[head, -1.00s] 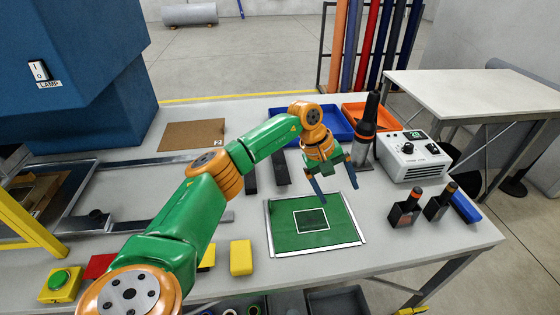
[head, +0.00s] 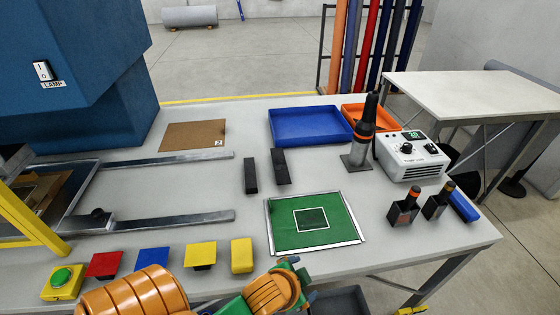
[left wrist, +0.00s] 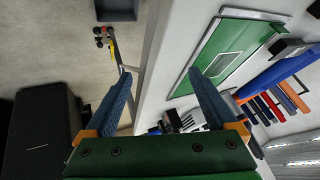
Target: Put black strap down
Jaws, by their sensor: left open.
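Two black bars lie side by side on the table in the head view, a left one (head: 250,176) and a right one (head: 280,166). I cannot tell which of them is the black strap. My left gripper (head: 303,278) is at the table's front edge in the head view, mostly hidden by its own wrist. In the left wrist view it (left wrist: 160,76) is open, with nothing between its blue fingers. The green mat (head: 284,238) lies flat just beyond it, with a pale square outline and nothing on it. My right gripper is not in view.
A blue tray (head: 310,126) and an orange tray (head: 366,118) stand at the back. A torch-like tool (head: 363,140) stands upright beside a white control box (head: 411,156). Coloured blocks, one yellow (head: 242,255), line the front edge. Metal rails (head: 170,219) lie left.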

